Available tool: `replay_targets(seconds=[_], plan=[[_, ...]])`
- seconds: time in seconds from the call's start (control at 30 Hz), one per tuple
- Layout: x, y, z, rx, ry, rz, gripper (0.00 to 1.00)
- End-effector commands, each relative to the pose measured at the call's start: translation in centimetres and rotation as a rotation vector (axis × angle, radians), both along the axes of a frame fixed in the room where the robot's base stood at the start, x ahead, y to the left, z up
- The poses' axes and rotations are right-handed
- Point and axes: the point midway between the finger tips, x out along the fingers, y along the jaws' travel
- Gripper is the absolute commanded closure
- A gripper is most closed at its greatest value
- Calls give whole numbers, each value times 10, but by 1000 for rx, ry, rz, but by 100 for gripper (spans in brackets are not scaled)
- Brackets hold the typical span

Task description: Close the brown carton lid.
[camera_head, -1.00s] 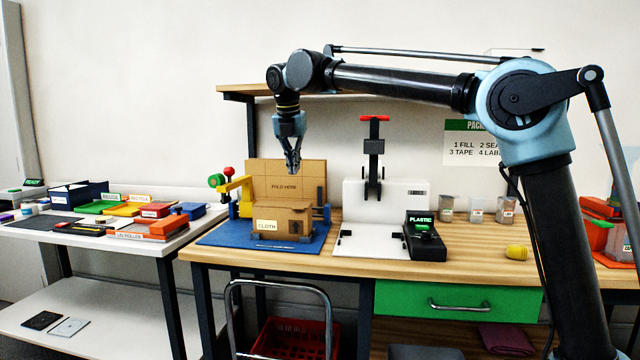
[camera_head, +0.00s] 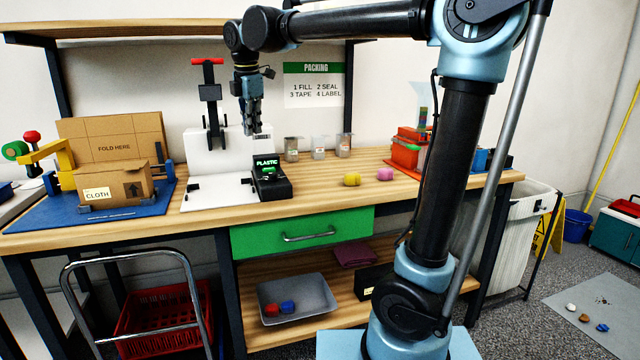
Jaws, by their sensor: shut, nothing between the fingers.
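The brown carton (camera_head: 120,186) sits on a blue mat (camera_head: 48,214) at the left of the bench. It carries a CLOTH label and an up-arrow mark. Its lid (camera_head: 112,138), marked FOLD HERE, stands upright behind the box. My gripper (camera_head: 257,132) points down, shut and empty, above the black PLASTIC device. It is well to the right of the carton and apart from it.
A yellow tape holder (camera_head: 45,155) stands left of the carton. A white press (camera_head: 215,150) with a red handle and the black PLASTIC device (camera_head: 270,180) are to its right. Jars (camera_head: 318,148), a yellow item (camera_head: 351,180) and a pink item (camera_head: 385,174) lie further right.

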Motion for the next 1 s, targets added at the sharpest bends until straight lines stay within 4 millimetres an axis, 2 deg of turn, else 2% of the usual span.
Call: replay_targets(seconds=[0.03,0.1,0.27,0.5,0.8,1.0], plan=[[1,-28,-8,16,5,-89,100],[0,-60,-20,39,11,-209,100],[-11,-129,-49,94,24,-487,100],[-43,-221,-102,178,38,-904,100],[-103,-310,-183,284,47,-1427,100],[-150,-351,-244,359,48,-1772,100]])
